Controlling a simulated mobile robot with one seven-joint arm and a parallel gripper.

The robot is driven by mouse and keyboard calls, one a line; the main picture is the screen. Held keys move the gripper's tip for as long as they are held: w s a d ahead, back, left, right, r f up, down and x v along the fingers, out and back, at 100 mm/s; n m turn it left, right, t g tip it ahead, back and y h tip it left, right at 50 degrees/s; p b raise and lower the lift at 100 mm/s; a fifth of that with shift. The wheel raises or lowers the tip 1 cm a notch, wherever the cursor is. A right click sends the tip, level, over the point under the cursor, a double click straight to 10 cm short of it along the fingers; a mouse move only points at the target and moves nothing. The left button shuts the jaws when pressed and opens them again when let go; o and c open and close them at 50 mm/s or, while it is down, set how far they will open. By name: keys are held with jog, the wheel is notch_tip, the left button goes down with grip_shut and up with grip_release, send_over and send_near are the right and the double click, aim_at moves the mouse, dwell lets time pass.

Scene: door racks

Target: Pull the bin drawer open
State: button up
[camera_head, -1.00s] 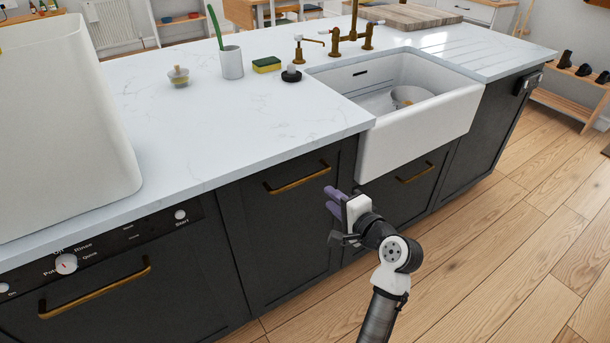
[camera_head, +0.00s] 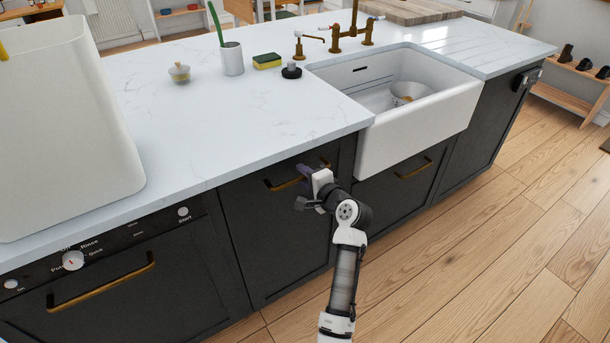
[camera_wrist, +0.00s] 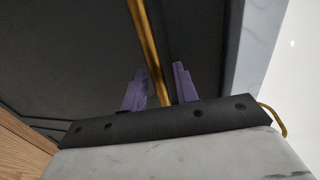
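The dark drawer front (camera_head: 270,235), which I take as the bin drawer, sits between the dishwasher and the sink and looks closed. Its brass bar handle (camera_head: 282,184) runs near the top, partly hidden by my gripper (camera_head: 308,172). In the wrist view the handle (camera_wrist: 147,40) passes between the two purple fingers of my gripper (camera_wrist: 160,78). The fingers are apart, with a gap showing on at least the right side of the bar. Whether either finger touches the bar is hard to tell.
The dishwasher (camera_head: 120,270) with its brass handle is to the left. The white sink (camera_head: 420,125) juts out to the right, above another dark front with a brass handle (camera_head: 414,169). The white worktop (camera_head: 240,130) overhangs the drawer. The wooden floor (camera_head: 470,270) in front is clear.

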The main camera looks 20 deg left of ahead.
jog(key=shift+c, duration=0.4)
grip_shut()
